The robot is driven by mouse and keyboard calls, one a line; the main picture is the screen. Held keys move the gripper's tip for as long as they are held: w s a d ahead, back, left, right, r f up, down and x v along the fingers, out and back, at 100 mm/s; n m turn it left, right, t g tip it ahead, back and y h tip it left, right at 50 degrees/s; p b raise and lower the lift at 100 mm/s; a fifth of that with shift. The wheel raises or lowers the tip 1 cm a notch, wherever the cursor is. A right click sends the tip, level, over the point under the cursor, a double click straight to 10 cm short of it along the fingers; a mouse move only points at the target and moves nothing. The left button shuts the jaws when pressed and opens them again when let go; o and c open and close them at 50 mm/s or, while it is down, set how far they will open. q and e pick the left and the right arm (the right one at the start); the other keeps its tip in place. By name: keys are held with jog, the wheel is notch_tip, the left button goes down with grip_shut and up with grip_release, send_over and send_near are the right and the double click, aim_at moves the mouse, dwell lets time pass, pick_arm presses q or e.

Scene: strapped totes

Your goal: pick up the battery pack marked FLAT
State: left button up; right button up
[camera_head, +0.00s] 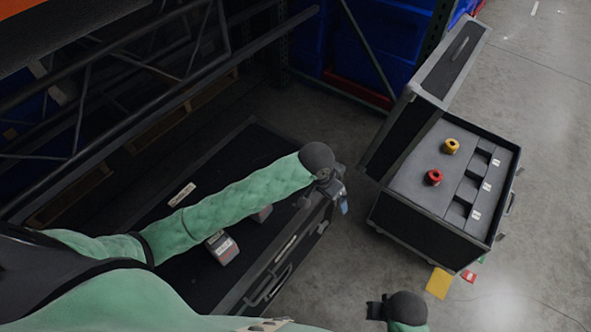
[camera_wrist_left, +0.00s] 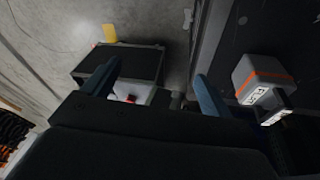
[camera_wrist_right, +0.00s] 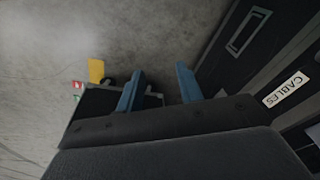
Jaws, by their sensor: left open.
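A grey battery pack (camera_head: 221,248) with a label lies on the long black case, below my left forearm in the head view. A second pack (camera_head: 262,214) is partly hidden by that forearm. My left gripper (camera_head: 343,203) is open and empty, beyond the case's edge and apart from the packs. My right gripper (camera_head: 375,311) is low in the head view; its fingers are apart and empty in the right wrist view (camera_wrist_right: 160,82).
An open case (camera_head: 420,208) with grey foam, a yellow knob (camera_head: 450,146), a red knob (camera_head: 433,177) and labelled slots stands at right. Yellow (camera_head: 439,283) and red (camera_head: 468,276) pieces lie on the floor. A CABLES label (camera_wrist_right: 285,90) marks the long case. Racks stand behind.

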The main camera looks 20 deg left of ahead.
pick_arm(q)
jog(key=w+a+r+y, duration=0.1)
jog(key=w+a, duration=0.3)
jog(key=w+a+r+n+g+y, duration=0.1)
jog(key=w+a, duration=0.3)
jog(key=a, duration=0.1)
jog(key=w+a+r+n+p, duration=0.1)
jog(key=w+a, duration=0.3)
jog(key=a, duration=0.1)
jog(key=shift+w+a+r+g+y, duration=0.15)
jog(key=shift+w+g+y, duration=0.15)
jog(key=shift+y, duration=0.1)
jog(key=shift+a, duration=0.15)
jog(key=shift+f+p, duration=0.3)
jog(key=shift+f, duration=0.85)
notch_tip(320, 180, down, 5)
jog(key=shift+s+r+p, duration=0.1)
jog(key=shift+r+p, duration=0.05)
jog(key=shift+p, duration=0.9)
jog(key=shift+d+f, duration=0.2)
jog(key=shift+f, duration=0.2)
grip_shut()
pick_arm(e)
notch_tip(320, 180, down, 17)
jog(key=s, duration=0.2)
jog(key=shift+d, duration=0.4)
